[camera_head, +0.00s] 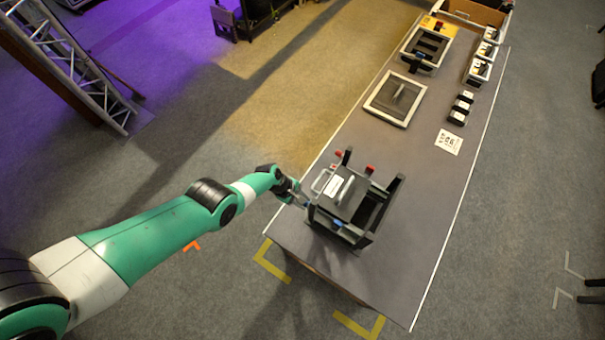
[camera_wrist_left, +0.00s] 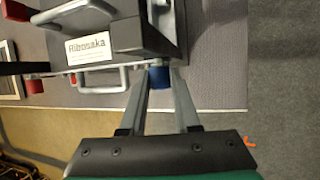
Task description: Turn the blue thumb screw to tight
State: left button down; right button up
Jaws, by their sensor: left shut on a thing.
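The blue thumb screw (camera_wrist_left: 159,77) sits at the lower edge of the black device with the white label in the left wrist view. My left gripper (camera_wrist_left: 159,80) has one finger on each side of it and is shut on it. In the head view my left gripper (camera_head: 301,201) reaches the left side of the black device (camera_head: 347,194) in its dark stand. The fingers partly hide the screw, and I cannot tell how tight it is. My right gripper is not in view.
Red knobs (camera_head: 369,170) and metal handles (camera_wrist_left: 100,88) stick out near the device. The grey table (camera_head: 411,215) has a framed panel (camera_head: 398,98) further back, then small black blocks (camera_head: 462,106) and a printed card (camera_head: 448,142). The table's middle right is clear.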

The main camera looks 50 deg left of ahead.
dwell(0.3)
pick_arm(q)
jog(key=c, duration=0.6)
grip_release()
jog(key=p+v, duration=1)
jog(key=v, duration=0.1)
jog(key=shift+a+r, duration=0.15)
jog(key=shift+r, duration=0.1)
